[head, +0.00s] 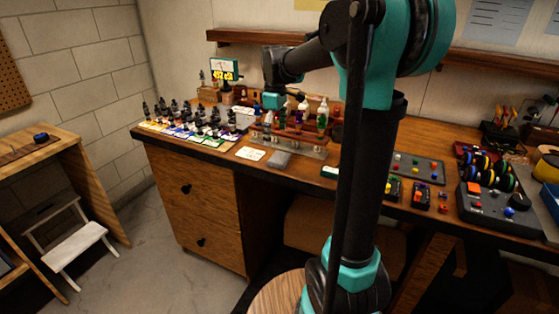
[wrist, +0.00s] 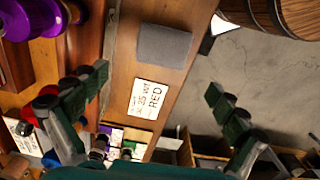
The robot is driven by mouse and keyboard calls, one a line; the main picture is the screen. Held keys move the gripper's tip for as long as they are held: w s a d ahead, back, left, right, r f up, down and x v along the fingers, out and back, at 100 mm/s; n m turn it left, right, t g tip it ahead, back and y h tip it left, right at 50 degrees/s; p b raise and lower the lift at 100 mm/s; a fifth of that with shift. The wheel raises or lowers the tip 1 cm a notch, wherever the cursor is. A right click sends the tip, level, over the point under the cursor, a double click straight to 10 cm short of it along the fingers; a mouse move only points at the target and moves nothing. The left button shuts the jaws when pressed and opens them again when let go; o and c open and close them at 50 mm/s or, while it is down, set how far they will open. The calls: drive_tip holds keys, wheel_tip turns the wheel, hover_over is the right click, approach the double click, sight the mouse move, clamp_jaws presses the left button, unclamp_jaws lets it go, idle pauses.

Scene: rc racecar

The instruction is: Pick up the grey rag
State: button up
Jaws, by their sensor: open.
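The grey rag (wrist: 164,46) lies flat as a small folded rectangle on the wooden bench top, near its front edge. In the head view the rag (head: 279,160) sits right of a white card, in front of the bottle rack. My gripper (wrist: 168,110) is open in the wrist view, with one finger on each side of the picture and nothing between the fingertips but the bench below. The rag lies ahead of the fingers, toward the top of that view, apart from them. In the head view the gripper's fingers are too small to make out clearly.
Several dark bottles (head: 190,118) stand to the left. A tray of coloured pieces (head: 415,167) is on the right.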

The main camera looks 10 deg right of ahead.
sight(277, 157)
drive_tip(key=shift+s+d+f, duration=0.15)
drive_tip(key=shift+f, duration=1.75)
drive_tip(key=shift+s+d+f, duration=0.1)
drive_tip(key=shift+f, duration=1.8)
drive_tip(key=shift+c, duration=0.4)
drive_tip(key=c, duration=1)
